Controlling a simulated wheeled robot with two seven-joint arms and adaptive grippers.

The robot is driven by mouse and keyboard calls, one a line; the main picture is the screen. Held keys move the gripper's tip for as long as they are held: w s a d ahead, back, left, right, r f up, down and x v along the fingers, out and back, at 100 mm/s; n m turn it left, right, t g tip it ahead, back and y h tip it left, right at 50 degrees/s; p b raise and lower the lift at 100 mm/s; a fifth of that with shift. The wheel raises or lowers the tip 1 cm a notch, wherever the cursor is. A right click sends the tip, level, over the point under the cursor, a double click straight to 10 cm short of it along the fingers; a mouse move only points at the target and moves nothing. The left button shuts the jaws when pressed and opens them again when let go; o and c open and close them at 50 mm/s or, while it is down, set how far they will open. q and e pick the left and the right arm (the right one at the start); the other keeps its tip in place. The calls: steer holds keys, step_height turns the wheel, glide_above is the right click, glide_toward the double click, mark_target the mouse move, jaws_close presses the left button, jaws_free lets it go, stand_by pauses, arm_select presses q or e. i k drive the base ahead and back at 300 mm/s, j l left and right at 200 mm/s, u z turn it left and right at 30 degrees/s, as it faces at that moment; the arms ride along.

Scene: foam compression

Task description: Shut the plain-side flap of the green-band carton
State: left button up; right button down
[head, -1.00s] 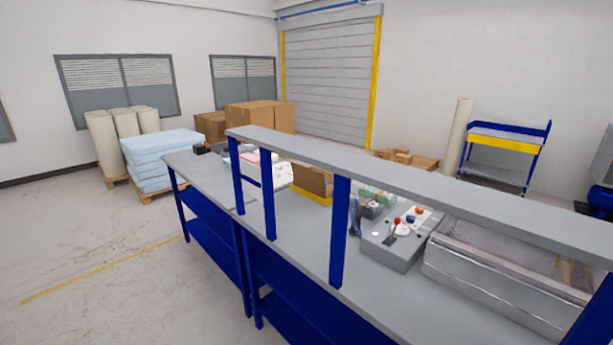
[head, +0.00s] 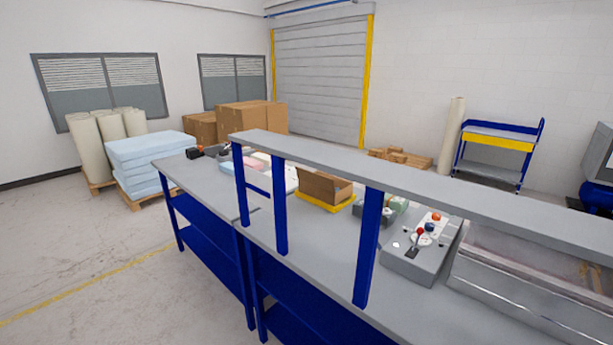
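An open brown carton (head: 324,188) sits on a yellow base (head: 322,203) on the grey bench (head: 300,232), behind the bench's raised shelf. One of its panels stands up on the side toward me. No green band shows on it from here, and I cannot tell which flap is the plain-side one. Neither my left nor my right gripper is in the head view.
A raised shelf (head: 420,196) on blue posts (head: 367,247) stands between me and the carton. A grey control box (head: 420,258) and a clear-topped machine (head: 530,285) are to the right. Open floor (head: 80,235) lies left of the bench.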

mark_target(323, 182)
steer(key=i+j+z, duration=0.1)
steer(key=j, duration=0.25)
steer(key=i+j+z, duration=0.1)
steer(key=i+j, duration=0.25)
steer(key=j, duration=0.4)
steer(key=i+j+z, duration=0.15)
steer(key=j, duration=0.2)
steer(key=i+j+z, duration=0.1)
steer(key=j, duration=0.3)
